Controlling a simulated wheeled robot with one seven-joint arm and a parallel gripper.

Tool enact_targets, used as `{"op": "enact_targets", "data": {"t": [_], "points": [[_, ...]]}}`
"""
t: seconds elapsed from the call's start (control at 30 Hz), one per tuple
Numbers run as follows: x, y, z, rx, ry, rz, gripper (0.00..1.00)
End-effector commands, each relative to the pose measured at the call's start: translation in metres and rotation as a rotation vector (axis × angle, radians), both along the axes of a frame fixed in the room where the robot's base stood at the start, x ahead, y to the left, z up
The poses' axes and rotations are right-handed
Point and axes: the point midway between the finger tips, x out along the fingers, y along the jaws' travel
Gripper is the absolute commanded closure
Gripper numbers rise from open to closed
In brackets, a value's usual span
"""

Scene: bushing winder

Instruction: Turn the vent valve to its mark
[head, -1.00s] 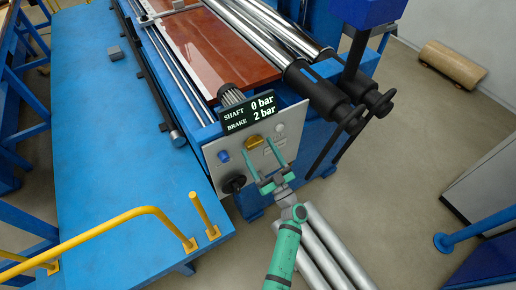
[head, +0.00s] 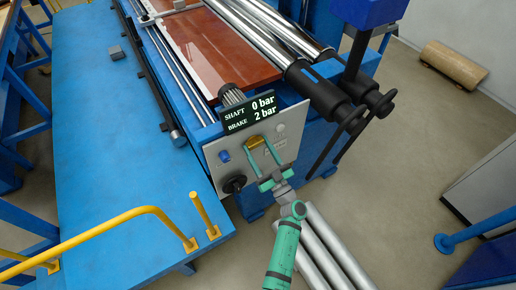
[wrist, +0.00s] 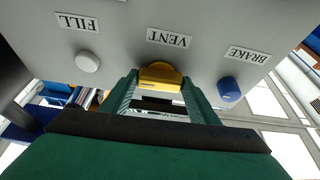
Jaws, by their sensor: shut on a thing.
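The yellow vent valve (head: 255,141) is a rounded knob on the grey control panel, also seen in the wrist view (wrist: 160,72) beside the VENT label (wrist: 169,37), which appears upside down. A small dark line shows on the knob; I cannot make out a target mark on the panel. My gripper (head: 259,147) reaches the panel from the front, with its green fingers on both sides of the knob, shut on it. The wrist view shows the same fingers (wrist: 159,88) flanking the knob, hiding parts of its sides.
A blue brake knob (wrist: 229,89) and a white fill knob (wrist: 88,62) flank the valve. A black knob (head: 234,184) is lower on the panel. The display (head: 249,112) reads shaft 0 bar, brake 2 bar. Yellow railing (head: 150,212) stands at left; grey pipes lie below.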

Motion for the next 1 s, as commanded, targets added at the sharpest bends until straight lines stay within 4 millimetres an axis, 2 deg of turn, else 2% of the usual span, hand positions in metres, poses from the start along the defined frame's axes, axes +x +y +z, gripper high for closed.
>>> {"op": "enact_targets", "data": {"t": [0.27, 1.0], "points": [[0.0017, -0.0007, 0.0007, -0.141, -0.086, 0.002, 0.68], [0.0046, -0.0041, 0.0044, -0.739, -0.45, 0.0, 0.68]]}}
